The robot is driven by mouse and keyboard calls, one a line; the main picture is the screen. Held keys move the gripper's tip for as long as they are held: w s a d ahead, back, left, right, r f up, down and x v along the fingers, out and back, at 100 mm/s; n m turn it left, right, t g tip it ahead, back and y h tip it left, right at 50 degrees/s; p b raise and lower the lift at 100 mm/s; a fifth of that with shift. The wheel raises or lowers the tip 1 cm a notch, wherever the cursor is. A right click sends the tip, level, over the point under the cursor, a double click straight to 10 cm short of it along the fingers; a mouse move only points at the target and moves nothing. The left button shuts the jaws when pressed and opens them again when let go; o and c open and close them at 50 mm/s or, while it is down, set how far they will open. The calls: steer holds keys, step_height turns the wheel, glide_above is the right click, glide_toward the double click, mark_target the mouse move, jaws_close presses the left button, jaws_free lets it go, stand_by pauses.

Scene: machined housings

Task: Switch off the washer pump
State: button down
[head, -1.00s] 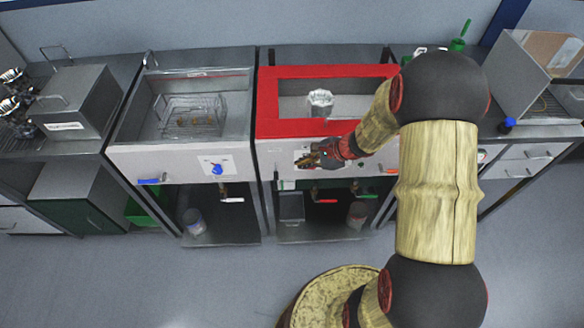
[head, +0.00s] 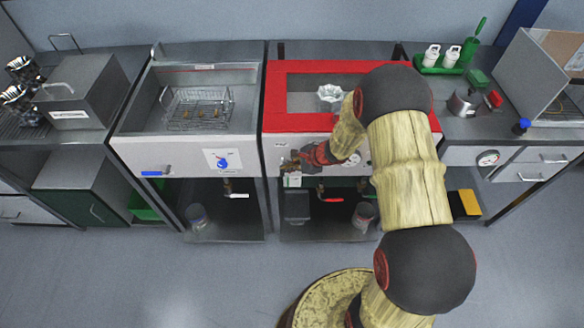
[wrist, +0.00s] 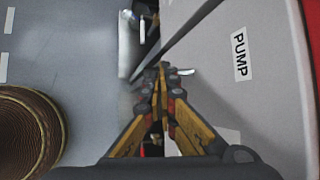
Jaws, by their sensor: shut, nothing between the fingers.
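The washer with the red-rimmed basin (head: 275,104) stands in the middle of the head view, with a pale front panel (head: 273,160). The panel's PUMP label (wrist: 239,53) is readable in the wrist view. A small bright metal lever (wrist: 186,72) sticks out at the panel's edge, just right of my fingertips; I cannot tell whether they touch it. My gripper (head: 291,164) is at the left part of the panel, and shows in the wrist view (wrist: 161,70) with its fingers shut and empty. My gripper hides part of the panel in the head view.
A second basin unit with a blue knob (head: 223,162) and a blue-handled lever (head: 154,173) stands to the left. Below the washer are a red valve handle (head: 332,199) and a container (head: 363,214). A green tray (head: 441,66) of bottles and a kettle (head: 467,103) stand right.

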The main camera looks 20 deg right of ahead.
steer(key=shift+f, duration=0.1)
stand_by(0.3)
steer(key=f+b, duration=0.2)
steer(key=b, duration=0.1)
steer(key=shift+w+a, duration=0.1)
steer(key=shift+a, duration=0.05)
stand_by(0.3)
steer(key=shift+r, duration=0.1)
